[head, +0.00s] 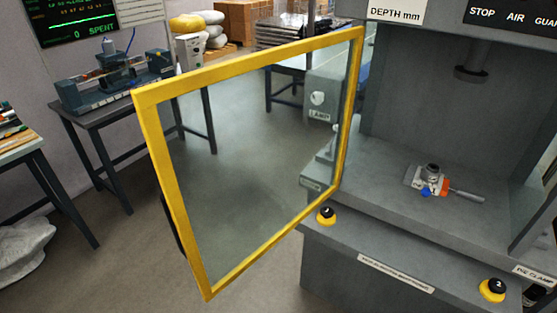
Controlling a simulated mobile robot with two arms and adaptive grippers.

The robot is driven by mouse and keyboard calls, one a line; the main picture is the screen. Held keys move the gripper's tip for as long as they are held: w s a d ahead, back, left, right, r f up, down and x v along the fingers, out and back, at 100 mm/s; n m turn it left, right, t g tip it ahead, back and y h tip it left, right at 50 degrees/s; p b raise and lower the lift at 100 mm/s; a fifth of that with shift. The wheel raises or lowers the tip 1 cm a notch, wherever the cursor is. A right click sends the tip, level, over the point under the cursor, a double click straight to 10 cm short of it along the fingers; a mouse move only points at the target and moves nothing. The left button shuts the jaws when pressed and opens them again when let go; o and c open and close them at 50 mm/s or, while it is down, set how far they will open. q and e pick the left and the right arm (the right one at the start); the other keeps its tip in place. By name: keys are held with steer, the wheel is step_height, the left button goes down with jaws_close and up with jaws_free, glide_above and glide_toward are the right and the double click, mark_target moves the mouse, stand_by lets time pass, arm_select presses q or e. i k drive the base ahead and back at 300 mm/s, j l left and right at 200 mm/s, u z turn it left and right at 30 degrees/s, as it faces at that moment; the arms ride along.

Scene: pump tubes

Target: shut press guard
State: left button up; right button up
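The press guard (153,158) is a clear panel in a yellow frame. It stands swung open to the left of the grey press (405,110), its right edge beside the left side of the press opening. A dark handle shows at its left edge, mostly hidden behind the frame. Inside the open press, a small metal fixture with an orange-handled part (447,186) and a blue bit sits on the bed, below the dark ram (470,75). Neither of my grippers is in view.
Two black buttons on yellow bases, one at left (326,215) and one at right (492,289), sit on the press front ledge. A dark table (120,100) with a device stands behind left. A bench (15,150) is at far left. The floor before the guard is clear.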

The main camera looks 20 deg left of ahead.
mark_target(145, 99)
steer(key=j+z, duration=0.2)
steer(key=j, duration=0.15)
steer(key=k+j+z, duration=0.15)
steer(key=j, duration=0.2)
steer(key=k+j+z, duration=0.2)
steer(key=j, duration=0.15)
steer(key=j+z, duration=0.2)
steer(key=i+j+z, duration=0.15)
steer(key=j+z, duration=0.2)
steer(key=j, duration=0.45)
steer(key=j+z, duration=0.3)
steer(key=j, duration=0.85)
steer(key=k, duration=0.05)
